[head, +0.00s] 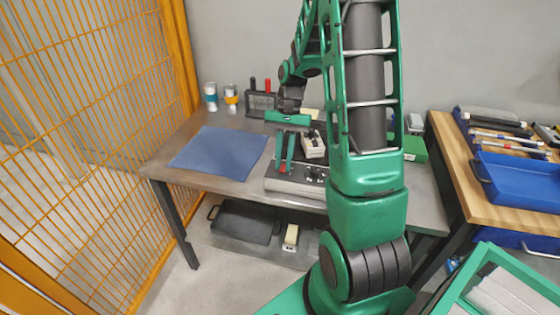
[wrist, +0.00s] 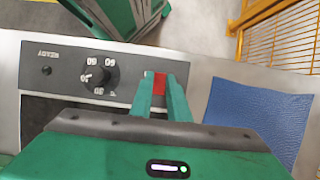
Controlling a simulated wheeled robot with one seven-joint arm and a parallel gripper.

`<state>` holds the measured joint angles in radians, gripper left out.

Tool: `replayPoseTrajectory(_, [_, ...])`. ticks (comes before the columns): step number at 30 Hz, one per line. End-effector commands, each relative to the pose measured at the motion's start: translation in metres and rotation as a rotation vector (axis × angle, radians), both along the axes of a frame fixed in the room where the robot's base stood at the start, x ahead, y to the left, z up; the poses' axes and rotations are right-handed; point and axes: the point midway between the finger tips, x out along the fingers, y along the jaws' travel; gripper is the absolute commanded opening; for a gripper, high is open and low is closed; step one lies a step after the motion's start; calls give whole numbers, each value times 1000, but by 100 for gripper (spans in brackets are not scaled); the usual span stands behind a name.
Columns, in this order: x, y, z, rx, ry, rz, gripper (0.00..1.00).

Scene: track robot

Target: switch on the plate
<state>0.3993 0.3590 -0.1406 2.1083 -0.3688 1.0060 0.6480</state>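The plate is a grey unit (head: 295,183) on the metal table, with a front panel (wrist: 120,65) that also shows in the wrist view. The panel has a black numbered dial (wrist: 98,75), a small dark lamp marked READY (wrist: 47,71) and a red switch (wrist: 159,83). My gripper (head: 284,163) points down at the panel's left end in the head view. Its two green fingers stand a narrow gap apart, with the red switch showing between their tips. Whether the tips touch the switch or panel I cannot tell. The fingers partly hide the switch.
A blue mat (head: 218,152) lies left of the unit. Behind are two cans (head: 211,97) and a dark rack (head: 262,101) with red-handled tools. A small pale block-like object (head: 313,145) is on the unit. An orange mesh fence (head: 90,120) bounds the left; a wooden bench (head: 470,175) is right.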

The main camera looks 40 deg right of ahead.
Motion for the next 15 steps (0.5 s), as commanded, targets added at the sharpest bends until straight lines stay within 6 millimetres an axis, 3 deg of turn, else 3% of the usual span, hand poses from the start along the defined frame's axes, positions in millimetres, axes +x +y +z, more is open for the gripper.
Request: replayPoseTrajectory(15, [-5, 9, 0, -192, -151, 3, 0])
